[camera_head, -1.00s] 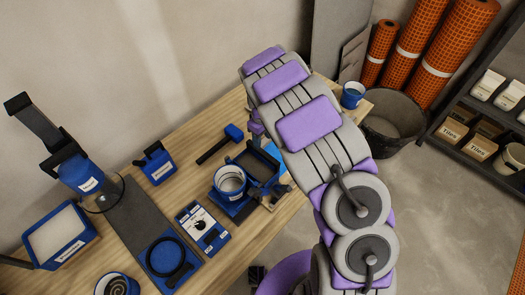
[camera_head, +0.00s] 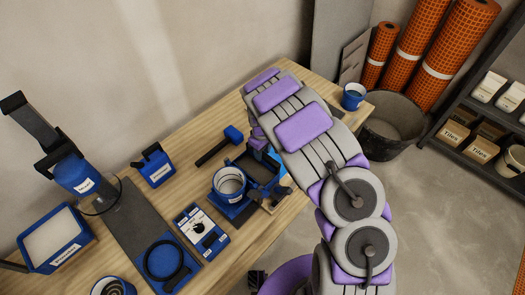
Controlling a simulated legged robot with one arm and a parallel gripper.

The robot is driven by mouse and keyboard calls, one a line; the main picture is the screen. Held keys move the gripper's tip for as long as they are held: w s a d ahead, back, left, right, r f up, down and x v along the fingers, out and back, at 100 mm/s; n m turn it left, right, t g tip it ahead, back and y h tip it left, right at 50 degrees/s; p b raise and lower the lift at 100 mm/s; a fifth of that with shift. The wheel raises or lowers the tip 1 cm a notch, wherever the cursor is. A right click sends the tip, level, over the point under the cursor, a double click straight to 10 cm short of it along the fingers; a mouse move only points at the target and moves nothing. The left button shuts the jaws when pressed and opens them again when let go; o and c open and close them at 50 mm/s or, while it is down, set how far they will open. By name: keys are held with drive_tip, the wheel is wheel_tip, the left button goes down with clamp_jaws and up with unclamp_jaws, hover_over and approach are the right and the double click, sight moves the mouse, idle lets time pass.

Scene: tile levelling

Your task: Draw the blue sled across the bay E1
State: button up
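A blue and dark frame-like piece (camera_head: 262,168) sits on the wooden bench beside my arm, partly covered by it. It may be the blue sled, but I cannot tell for sure. A blue cup with a pale inside (camera_head: 229,182) stands against its left side. No E1 mark is readable, so I cannot make out the bay. My purple and grey arm crosses the bench's right part. My gripper is hidden behind the arm, and no fingertips can be made out.
The bench (camera_head: 185,140) holds a blue-headed mallet (camera_head: 220,145), a blue labelled box (camera_head: 154,165), a blue tray with a black ring (camera_head: 165,264) and a blue cup (camera_head: 353,96) at the far right. A dark tub (camera_head: 392,125) stands on the floor beyond the bench.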

clamp_jaws()
idle(0.4)
drive_tip(key=w+d+p, duration=0.3)
drive_tip(key=w+d, duration=1.5)
drive_tip(key=shift+w+d+p, duration=0.2)
drive_tip(key=shift+d+p, duration=0.05)
drive_tip(key=shift+p, duration=0.15)
drive_tip(key=shift+o, duration=1.2)
unclamp_jaws()
drive_tip(key=shift+r, duration=0.1)
